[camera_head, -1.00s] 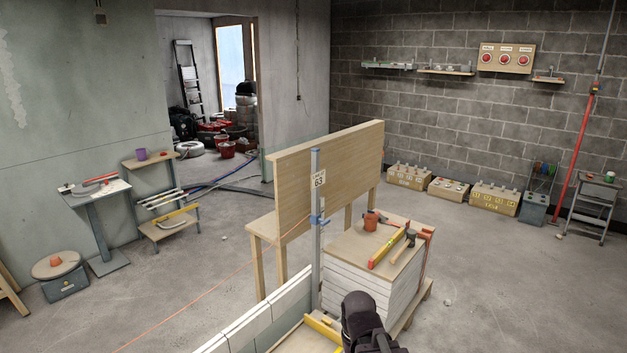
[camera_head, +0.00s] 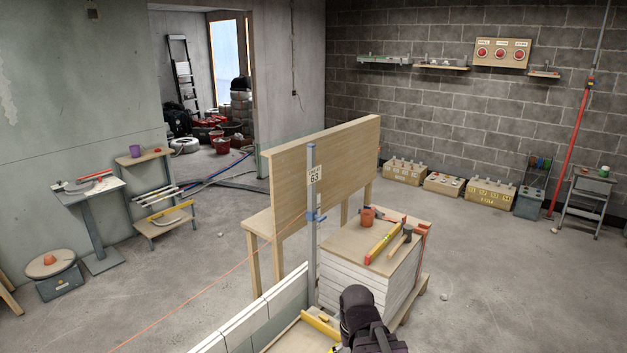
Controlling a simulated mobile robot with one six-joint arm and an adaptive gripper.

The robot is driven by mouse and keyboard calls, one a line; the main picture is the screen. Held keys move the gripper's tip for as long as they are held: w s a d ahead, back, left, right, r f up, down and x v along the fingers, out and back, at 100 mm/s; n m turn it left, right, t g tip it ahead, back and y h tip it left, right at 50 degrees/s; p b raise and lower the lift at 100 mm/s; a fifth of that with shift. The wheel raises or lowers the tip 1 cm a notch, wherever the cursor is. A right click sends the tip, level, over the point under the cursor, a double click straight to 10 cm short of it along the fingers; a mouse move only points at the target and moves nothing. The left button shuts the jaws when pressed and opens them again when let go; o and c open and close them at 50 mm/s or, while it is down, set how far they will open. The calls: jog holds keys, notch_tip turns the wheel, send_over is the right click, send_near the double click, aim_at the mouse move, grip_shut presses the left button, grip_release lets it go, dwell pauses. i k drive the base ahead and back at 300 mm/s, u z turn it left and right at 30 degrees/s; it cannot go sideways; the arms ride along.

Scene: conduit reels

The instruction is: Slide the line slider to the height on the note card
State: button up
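A grey upright post (camera_head: 311,235) stands at the end of a low white block wall, in front of a wooden panel. The blue line slider (camera_head: 315,216) sits on the post around mid-height, with an orange line (camera_head: 215,288) running from it down to the lower left. The note card (camera_head: 315,175) is fixed near the top of the post and reads 63; its smaller top line is too small to read. Dark parts of my arm (camera_head: 362,318) show at the bottom centre, right of the post's foot. My gripper's fingers cannot be made out.
A stack of white blocks (camera_head: 352,282) with a board on top stands right of the post, carrying an orange cup (camera_head: 367,217), a yellow level (camera_head: 384,243) and a hammer (camera_head: 401,241). The wooden panel (camera_head: 335,165) stands behind. Open floor lies left and right.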

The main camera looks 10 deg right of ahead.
aim_at(311, 216)
jog(key=k, duration=0.65)
jog(key=z, duration=0.7)
jog(key=i, duration=1.75)
jog(key=u, duration=0.45)
